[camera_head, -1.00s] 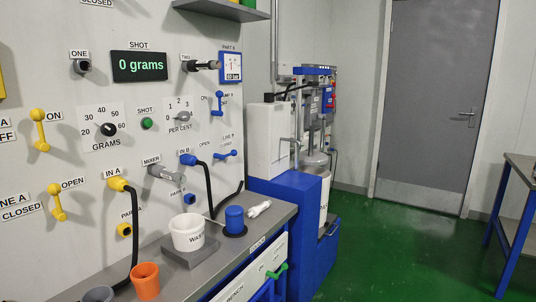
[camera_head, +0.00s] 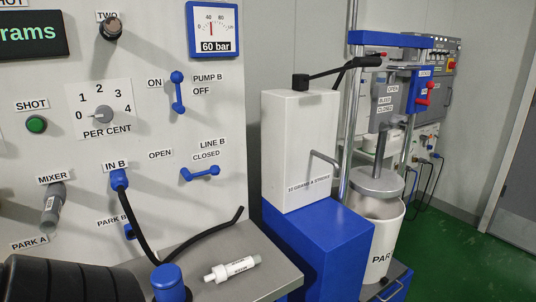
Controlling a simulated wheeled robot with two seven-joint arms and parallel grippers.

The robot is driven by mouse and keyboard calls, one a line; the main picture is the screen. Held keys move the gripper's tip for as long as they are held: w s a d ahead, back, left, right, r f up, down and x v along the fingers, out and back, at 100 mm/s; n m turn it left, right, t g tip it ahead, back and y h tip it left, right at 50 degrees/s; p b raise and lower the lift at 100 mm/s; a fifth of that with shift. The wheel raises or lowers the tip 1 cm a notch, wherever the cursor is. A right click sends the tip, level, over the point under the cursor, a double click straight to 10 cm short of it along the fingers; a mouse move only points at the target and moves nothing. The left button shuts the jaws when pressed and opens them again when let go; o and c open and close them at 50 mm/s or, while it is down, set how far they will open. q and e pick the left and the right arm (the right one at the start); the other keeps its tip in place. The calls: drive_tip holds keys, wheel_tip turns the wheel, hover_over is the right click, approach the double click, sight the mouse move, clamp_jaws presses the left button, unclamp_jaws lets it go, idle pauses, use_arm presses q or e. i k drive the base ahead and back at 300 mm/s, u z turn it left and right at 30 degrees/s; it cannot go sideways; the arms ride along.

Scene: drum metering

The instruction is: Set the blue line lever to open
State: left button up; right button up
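The blue line lever (camera_head: 200,173) is on the wall panel under the LINE B label (camera_head: 213,144). It lies nearly level, with one round end at the left and its other end to the right, under the CLOSED label (camera_head: 206,155). The OPEN label (camera_head: 160,154) is up and to its left. Nothing touches the lever. A dark ribbed part, seemingly of my arm, fills the lower left corner, well below and left of the lever. No gripper fingers show.
The blue pump B lever (camera_head: 178,92) hangs above. A black hose (camera_head: 139,225) runs from the IN B plug (camera_head: 119,180) below left. On the bench lie a white mixer tube (camera_head: 232,268) and a blue-topped item (camera_head: 168,283). A white cabinet (camera_head: 299,150) stands at the right.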

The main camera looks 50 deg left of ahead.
sight(216, 170)
drive_tip(key=i, duration=1.2)
drive_tip(key=u, duration=3.1)
